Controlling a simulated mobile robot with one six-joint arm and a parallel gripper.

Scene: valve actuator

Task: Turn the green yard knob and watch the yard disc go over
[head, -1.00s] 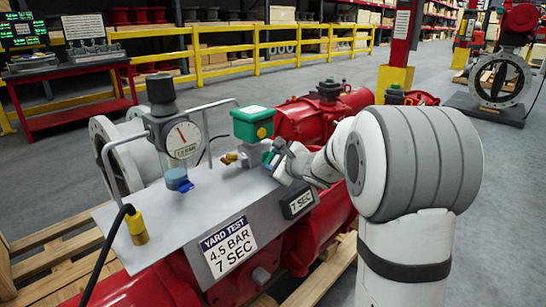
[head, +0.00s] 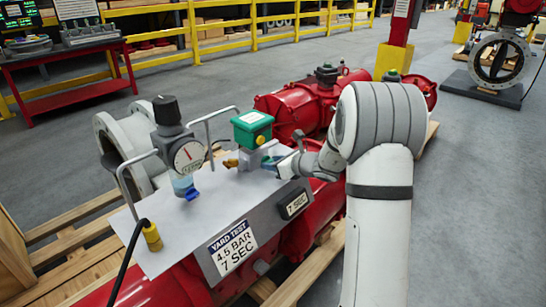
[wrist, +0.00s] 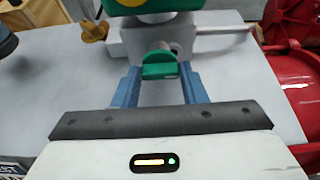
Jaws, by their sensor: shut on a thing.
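The green yard knob (wrist: 160,71) sits between the two blue fingers of my gripper (wrist: 159,80) in the wrist view. The gripper is shut on it. The knob's bar lies crosswise in the picture, in front of a grey valve block (wrist: 122,42). In the head view my gripper (head: 288,160) reaches the block from the right and mostly hides the knob. A green box with a yellow knob (head: 252,128) stands on top of the block. A large wafer valve (head: 499,62) with a disc in its ring stands at the back right; I cannot tell whether that is the yard disc.
A gauge (head: 188,155) under a dark regulator stands left of the block on a grey panel (head: 165,240). A yellow cable plug (head: 152,237) is at the panel's left. Red actuator bodies (head: 300,112) lie behind. Grey floor (head: 470,200) is open at right.

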